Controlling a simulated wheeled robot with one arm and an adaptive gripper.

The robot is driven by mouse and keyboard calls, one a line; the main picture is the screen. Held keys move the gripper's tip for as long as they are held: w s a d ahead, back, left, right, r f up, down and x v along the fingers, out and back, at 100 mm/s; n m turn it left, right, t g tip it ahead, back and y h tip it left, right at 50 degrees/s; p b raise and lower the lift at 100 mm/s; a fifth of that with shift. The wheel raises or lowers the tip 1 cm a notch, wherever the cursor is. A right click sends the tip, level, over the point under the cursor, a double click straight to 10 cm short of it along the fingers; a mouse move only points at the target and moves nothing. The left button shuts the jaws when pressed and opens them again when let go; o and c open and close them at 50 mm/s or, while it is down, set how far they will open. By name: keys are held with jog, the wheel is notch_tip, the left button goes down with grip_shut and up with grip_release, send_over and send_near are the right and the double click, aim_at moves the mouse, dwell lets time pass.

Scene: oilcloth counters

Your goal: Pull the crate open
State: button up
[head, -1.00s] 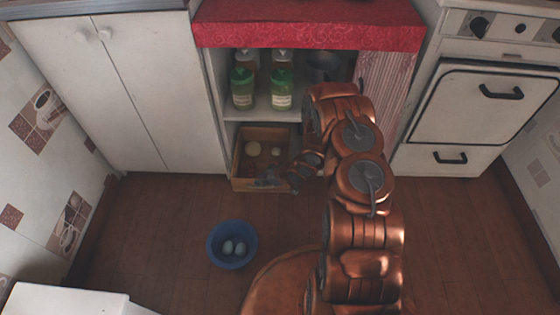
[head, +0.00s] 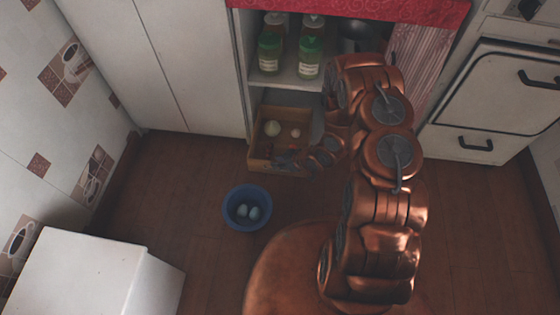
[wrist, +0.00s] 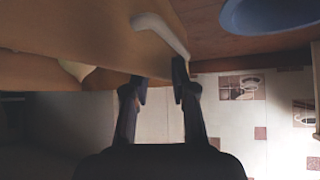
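The open-topped wooden crate (head: 262,160) sticks out of the cabinet's lower compartment over the floor, with pale round items inside. Its wall (wrist: 75,25) fills the upper left of the wrist view, and a pale curved handle (wrist: 165,32) stands out from its front. My gripper (head: 281,160) is at the crate's front. In the wrist view, the two dark fingertips (wrist: 160,76) are at the near end of the handle, with a gap between them. Whether they clamp the handle or only hook it cannot be told.
A blue bowl (head: 240,222) with two pale eggs stands on the floor in front of the crate. Green-capped bottles (head: 308,58) stand on the shelf above. A white box-like unit (head: 80,275) is at lower left. Brown floor (head: 180,180) is clear left of the crate.

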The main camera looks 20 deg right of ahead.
jog(key=o, duration=0.4)
jog(key=shift+d, duration=0.1)
jog(key=v, duration=1.2)
dwell(0.5)
